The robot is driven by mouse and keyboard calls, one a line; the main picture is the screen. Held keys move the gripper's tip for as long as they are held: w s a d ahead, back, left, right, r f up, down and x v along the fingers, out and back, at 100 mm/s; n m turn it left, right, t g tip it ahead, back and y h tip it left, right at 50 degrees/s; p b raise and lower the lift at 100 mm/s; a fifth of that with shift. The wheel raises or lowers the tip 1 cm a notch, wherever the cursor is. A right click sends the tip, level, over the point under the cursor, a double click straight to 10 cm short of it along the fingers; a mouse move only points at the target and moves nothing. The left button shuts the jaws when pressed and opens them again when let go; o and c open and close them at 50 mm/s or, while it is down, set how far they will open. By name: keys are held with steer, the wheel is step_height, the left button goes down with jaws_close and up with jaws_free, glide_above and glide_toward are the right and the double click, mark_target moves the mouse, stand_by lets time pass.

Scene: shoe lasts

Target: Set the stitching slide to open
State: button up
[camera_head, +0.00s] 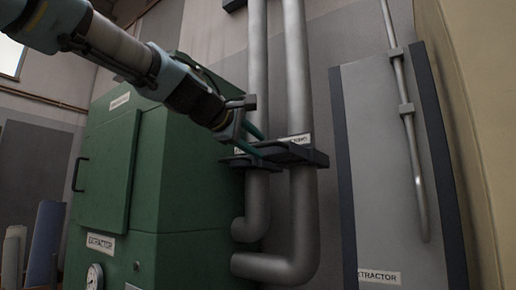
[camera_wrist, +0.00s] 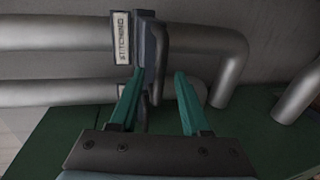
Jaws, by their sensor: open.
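The stitching slide (camera_wrist: 150,45) is a dark plate with a looped handle on the upper pipe in the wrist view. Its white label (camera_wrist: 121,38) reads STITCHING. In the head view, the slide on the right pipe (camera_head: 310,157) appears to be this one, its label partly hidden. My gripper (camera_head: 262,148) reaches in from the upper left. Its green fingers are apart in the wrist view (camera_wrist: 159,73), with the handle (camera_wrist: 159,60) showing between them. Contact cannot be told. I cannot tell the slide's set position.
A second pipe (camera_head: 257,90) with another slide, its label mostly hidden, runs beside the first. A green extractor cabinet (camera_head: 190,170) with a gauge (camera_head: 94,277) stands left. A grey panel (camera_head: 380,160) with a thin pipe (camera_head: 408,120) is on the right.

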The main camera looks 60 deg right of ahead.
steer(key=b+v, duration=0.3)
steer(key=v, duration=0.6)
steer(key=shift+a, duration=0.25)
steer(key=w+a+f+n+t+y+p, duration=0.1)
steer(key=w+a+f+t+y, duration=0.15)
steer(key=w+f, duration=0.5)
steer(key=w+a+f+t+y+p, duration=0.2)
steer(key=w+a+f, duration=0.1)
steer(key=w+f, duration=0.5)
steer(key=w+a+f+y+p, duration=0.2)
steer(key=w+a+f+y, duration=0.2)
steer(key=w+a+f, duration=0.65)
steer(key=w+a+f+y+p, duration=0.1)
steer(key=a+f+y+p, duration=0.15)
steer(key=a+f, duration=1.05)
steer(key=s+a+f+m+g+y+p, duration=0.1)
steer(key=s+a+f, duration=0.3)
steer(key=a, duration=0.5)
steer(key=s+a+f+m+g+y+p, duration=0.1)
steer(key=s+a+f, duration=0.4)
steer(key=a, duration=0.5)
steer(key=shift+s+a+f+g+y, duration=0.3)
steer(key=shift+g+y, duration=0.15)
steer(key=shift+y, duration=0.75)
